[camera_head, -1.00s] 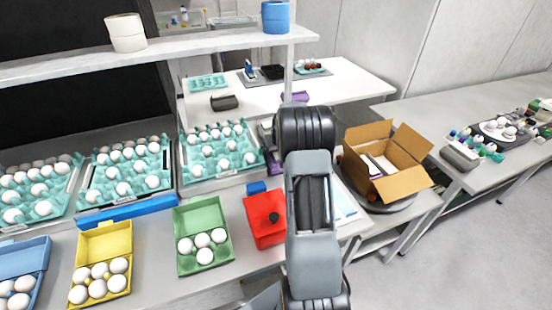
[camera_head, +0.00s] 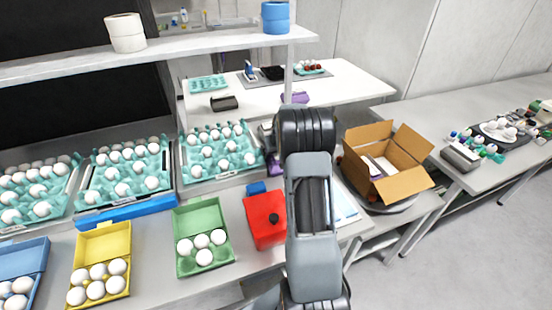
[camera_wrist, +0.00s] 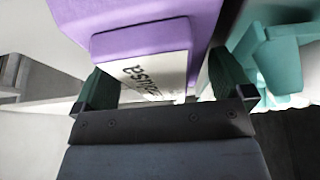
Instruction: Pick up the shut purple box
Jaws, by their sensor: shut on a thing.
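The purple box (camera_wrist: 135,22) fills the top middle of the wrist view, with a white label bearing dark print on its near side. My gripper (camera_wrist: 163,76) is shut on it, one dark green finger at each side of the labelled part. In the head view my arm hides most of the gripper. A small purple patch (camera_head: 274,164) shows left of the arm, by the egg trays; it looks like part of this box. The wrist view is too close to show whether the box is clear of the surface.
A teal egg tray (camera_wrist: 268,55) is close on the right in the wrist view. A red box (camera_head: 262,222) and an open green egg box (camera_head: 190,218) stand left of my arm. An open cardboard box (camera_head: 408,183) stands right. Another purple thing (camera_head: 294,98) lies on the back table.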

